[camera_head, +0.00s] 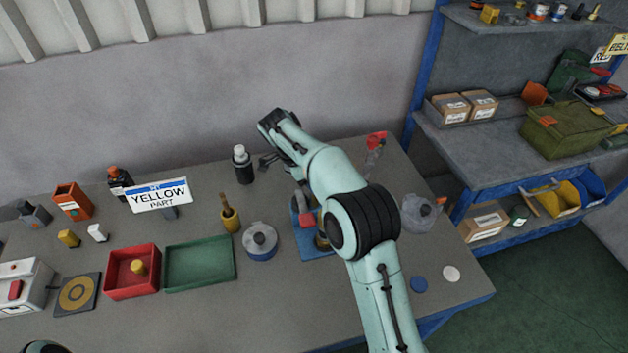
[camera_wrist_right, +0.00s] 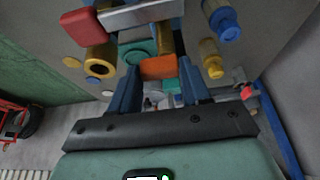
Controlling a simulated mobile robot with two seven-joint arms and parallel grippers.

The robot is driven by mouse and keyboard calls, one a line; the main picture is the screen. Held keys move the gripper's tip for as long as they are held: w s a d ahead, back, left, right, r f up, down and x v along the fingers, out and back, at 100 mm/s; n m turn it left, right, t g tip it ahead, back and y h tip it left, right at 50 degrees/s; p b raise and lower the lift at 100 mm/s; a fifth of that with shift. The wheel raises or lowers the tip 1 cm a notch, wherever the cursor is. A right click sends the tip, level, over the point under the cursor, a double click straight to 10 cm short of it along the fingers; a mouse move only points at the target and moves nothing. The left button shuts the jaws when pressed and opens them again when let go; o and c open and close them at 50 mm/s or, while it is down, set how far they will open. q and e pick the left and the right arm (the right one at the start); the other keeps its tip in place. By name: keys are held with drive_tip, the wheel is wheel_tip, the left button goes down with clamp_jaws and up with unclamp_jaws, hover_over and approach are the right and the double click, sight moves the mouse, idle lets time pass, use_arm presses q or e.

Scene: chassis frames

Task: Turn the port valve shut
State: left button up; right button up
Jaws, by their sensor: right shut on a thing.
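The valve assembly stands on a blue base (camera_head: 317,252) at the middle of the bench, partly hidden behind my right arm. A red handle (camera_head: 306,219) shows there. In the wrist view I see brass pipe parts (camera_wrist_right: 102,60), a silver lever with a red grip (camera_wrist_right: 80,27), a teal hub and an orange grip (camera_wrist_right: 158,67). My right gripper (camera_wrist_right: 159,74) is shut on the orange grip, one dark blue finger on each side. Which valve is the port one cannot be told. My left gripper is out of view.
A green tray (camera_head: 199,265) and a red tray (camera_head: 132,273) lie further left. Blue-framed shelves (camera_head: 490,150) rise at right.

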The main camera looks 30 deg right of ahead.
drive_tip(key=o, duration=1)
drive_tip(key=shift+o, duration=0.2)
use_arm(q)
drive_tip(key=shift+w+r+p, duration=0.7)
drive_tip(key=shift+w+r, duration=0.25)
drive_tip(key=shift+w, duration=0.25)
use_arm(e)
drive_tip(key=v, duration=1.3)
drive_tip(key=shift+a+r, duration=0.15)
drive_tip(key=shift+w, duration=0.1)
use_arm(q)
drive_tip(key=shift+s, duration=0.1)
